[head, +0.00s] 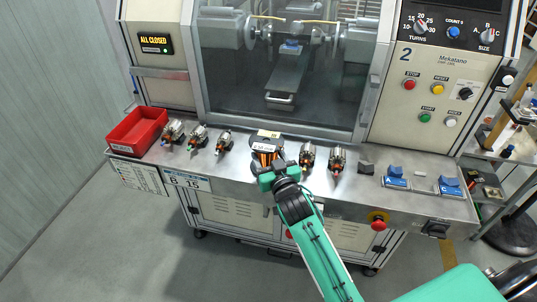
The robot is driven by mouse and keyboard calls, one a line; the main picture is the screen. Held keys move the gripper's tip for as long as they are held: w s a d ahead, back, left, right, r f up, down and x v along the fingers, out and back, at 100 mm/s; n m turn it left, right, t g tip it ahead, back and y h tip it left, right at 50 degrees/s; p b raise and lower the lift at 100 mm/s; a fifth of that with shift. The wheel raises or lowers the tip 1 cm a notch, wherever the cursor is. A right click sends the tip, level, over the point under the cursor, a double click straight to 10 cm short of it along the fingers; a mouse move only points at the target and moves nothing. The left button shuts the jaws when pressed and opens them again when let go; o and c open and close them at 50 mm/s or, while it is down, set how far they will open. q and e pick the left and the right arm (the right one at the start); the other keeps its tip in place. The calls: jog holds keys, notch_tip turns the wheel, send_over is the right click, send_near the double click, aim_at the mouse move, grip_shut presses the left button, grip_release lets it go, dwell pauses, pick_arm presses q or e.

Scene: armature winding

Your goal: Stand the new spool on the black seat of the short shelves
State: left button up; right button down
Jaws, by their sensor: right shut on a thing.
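A spool with copper-coloured wire, dark flanges and a pale label (266,145) is at the middle of the machine's front ledge. My right gripper (272,169) is shut on the spool from the front and hides its lower part. I cannot tell whether the spool touches the ledge. A low open shelf unit (490,192) stands at the right edge, partly cut off by the picture. I cannot make out a black seat on it for certain. My left gripper is not in view.
Several armatures (308,156) lie along the ledge (240,180) on both sides of the spool. A red bin (137,131) stands at the left end. Blue blocks (396,172) and a red stop button (378,224) are on the right. The machine's window (285,85) is behind.

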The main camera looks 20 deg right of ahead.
jog(key=shift+r, duration=0.1)
jog(key=c, duration=0.7)
grip_release()
jog(key=shift+f, duration=0.2)
jog(key=shift+o, duration=1.4)
